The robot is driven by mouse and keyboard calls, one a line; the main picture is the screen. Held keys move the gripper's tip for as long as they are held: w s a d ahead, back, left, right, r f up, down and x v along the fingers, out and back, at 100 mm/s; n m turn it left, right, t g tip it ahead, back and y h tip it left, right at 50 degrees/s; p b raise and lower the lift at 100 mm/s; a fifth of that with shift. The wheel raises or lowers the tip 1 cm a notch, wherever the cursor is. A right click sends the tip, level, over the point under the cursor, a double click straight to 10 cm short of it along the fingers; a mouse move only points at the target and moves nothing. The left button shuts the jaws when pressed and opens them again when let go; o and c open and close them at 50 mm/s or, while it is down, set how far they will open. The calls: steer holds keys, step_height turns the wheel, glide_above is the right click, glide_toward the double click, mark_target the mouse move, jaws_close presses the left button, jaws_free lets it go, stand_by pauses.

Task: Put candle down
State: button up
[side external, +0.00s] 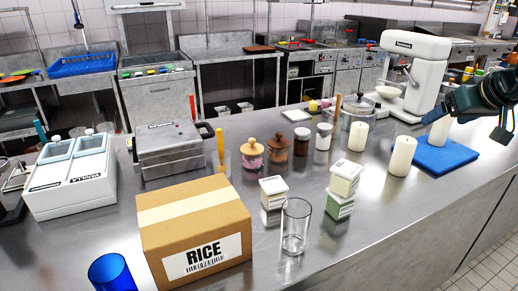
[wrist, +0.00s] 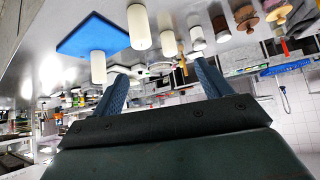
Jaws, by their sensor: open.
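Three white pillar candles show in both views. One candle (side external: 438,132) stands upright on the blue mat (side external: 458,157), its top partly hidden by my gripper in the side view. The second candle (side external: 402,156) stands at the mat's left edge, and the third candle (side external: 357,136) stands farther left on the steel counter. My gripper (side external: 442,111) is open and empty. In the wrist view, my gripper (wrist: 160,70) has its fingers spread with nothing between them. There, the candle on the mat (wrist: 98,67) is beside the left fingertip, outside the jaws.
A white stand mixer (side external: 412,70) stands behind the candles. Several jars (side external: 301,141), small stacked boxes (side external: 345,178), a clear glass (side external: 296,228) and a rice carton (side external: 195,230) stand to the left. The counter in front of the mat is clear.

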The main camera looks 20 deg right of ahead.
steer(key=s+a+f+n+g+y, duration=0.1)
steer(key=s+a, duration=0.4)
steer(key=s, duration=0.5)
steer(key=s+a+f+n+g+y, duration=0.1)
steer(key=s+a+f+n, duration=0.1)
steer(key=s+a, duration=0.4)
steer(key=s+n, duration=0.1)
steer(key=s, duration=0.2)
steer(key=shift+s+a+f+g+y, duration=0.25)
steer(key=shift+s+f+g+y, duration=0.15)
steer(key=shift+o, duration=0.4)
steer(key=shift+w, duration=0.1)
steer(key=w+d+f+n+t+y, duration=0.1)
steer(key=w+d+f+n, duration=0.15)
steer(key=w, duration=0.65)
steer(key=w+d+f+n+t+y, duration=0.1)
steer(key=w+d+f+t+y, duration=0.15)
steer(key=w, duration=0.65)
steer(key=w+d+f+m+t+h, duration=0.1)
steer(key=w+d+f+t, duration=0.1)
steer(key=d, duration=0.7)
steer(key=w+d+f+m+t+h, duration=0.2)
steer(key=d+t, duration=0.1)
steer(key=d, duration=0.6)
steer(key=shift+w+d+f, duration=0.15)
steer(key=shift+w+d, duration=0.1)
